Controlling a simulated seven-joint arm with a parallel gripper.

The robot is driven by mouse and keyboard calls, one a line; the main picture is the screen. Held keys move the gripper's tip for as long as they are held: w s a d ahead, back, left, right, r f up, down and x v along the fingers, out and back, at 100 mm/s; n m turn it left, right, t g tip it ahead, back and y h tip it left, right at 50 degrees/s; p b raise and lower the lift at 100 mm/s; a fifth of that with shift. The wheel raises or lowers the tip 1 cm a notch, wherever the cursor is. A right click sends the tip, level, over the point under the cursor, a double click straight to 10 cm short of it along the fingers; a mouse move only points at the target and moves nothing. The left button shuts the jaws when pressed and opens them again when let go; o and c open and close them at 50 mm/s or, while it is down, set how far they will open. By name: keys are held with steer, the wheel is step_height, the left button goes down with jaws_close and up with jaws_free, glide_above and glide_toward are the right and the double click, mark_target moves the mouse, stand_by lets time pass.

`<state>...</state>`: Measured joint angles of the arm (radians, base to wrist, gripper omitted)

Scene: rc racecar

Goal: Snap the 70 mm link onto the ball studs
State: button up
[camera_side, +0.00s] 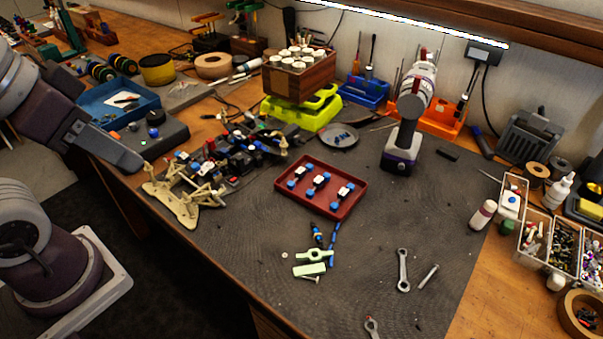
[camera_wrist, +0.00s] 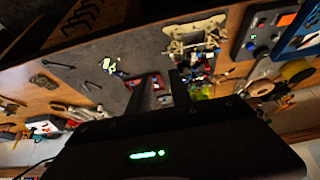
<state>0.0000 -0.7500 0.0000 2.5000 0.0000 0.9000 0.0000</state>
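A dark red tray (camera_side: 330,208) lies on the grey mat in the side view, holding three short links with blue ends and black and white middles; the middle link (camera_side: 319,184) is one. I cannot tell which is 70 mm. The racecar chassis (camera_side: 228,155) stands left of the tray, its cream arm part (camera_side: 177,207) towards the front. The ball studs are too small to make out. In the wrist view my gripper (camera_wrist: 163,75) is open and empty, high above the bench. Its fingers partly cover the tray (camera_wrist: 152,79); the chassis (camera_wrist: 203,62) shows to their right.
Green parts (camera_side: 313,262) and a blue-handled tool (camera_side: 333,240) lie in front of the tray. Wrenches (camera_side: 403,270) lie to the right. A drill (camera_side: 404,130), a yellow-green stand (camera_side: 303,110) and a round dish (camera_side: 338,136) stand behind.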

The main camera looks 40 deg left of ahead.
steer(key=g, duration=0.5)
glide_above(301, 170)
steer(key=s, duration=0.1)
step_height(301, 170, down, 12)
steer(key=shift+g, duration=0.3)
steer(key=f, duration=0.9)
steer(key=shift+w+f, duration=0.4)
jaws_close()
